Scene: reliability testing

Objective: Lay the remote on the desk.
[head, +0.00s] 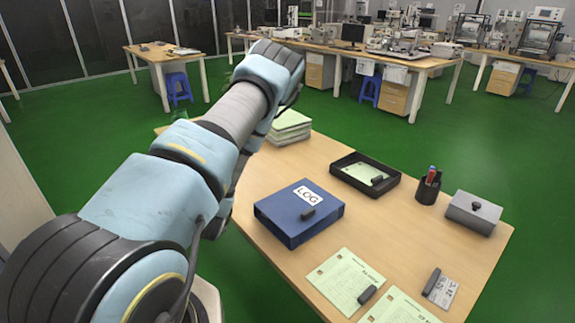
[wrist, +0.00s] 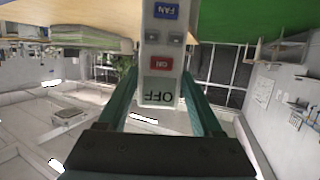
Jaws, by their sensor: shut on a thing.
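The remote (wrist: 160,60) is pale, with blue, red and green labels reading FAN, ON and OFF upside down in the wrist view. My gripper (wrist: 160,80) is shut on it, one teal finger on each side. The desk (head: 390,235) is a light wood top in front of me in the head view. A strip of its wood also shows at the top left of the wrist view (wrist: 85,12). The remote is off the desk. In the head view my arm reaches over the desk's far left, hiding the gripper and remote.
On the desk are a blue LOG folder (head: 290,222), a black tray (head: 340,178), a pen cup (head: 427,191), a grey box (head: 466,216), green papers (head: 340,275), a card (head: 443,293) and stacked pads (head: 290,125). Small dark blocks lie on several. Bare wood lies right of the folder.

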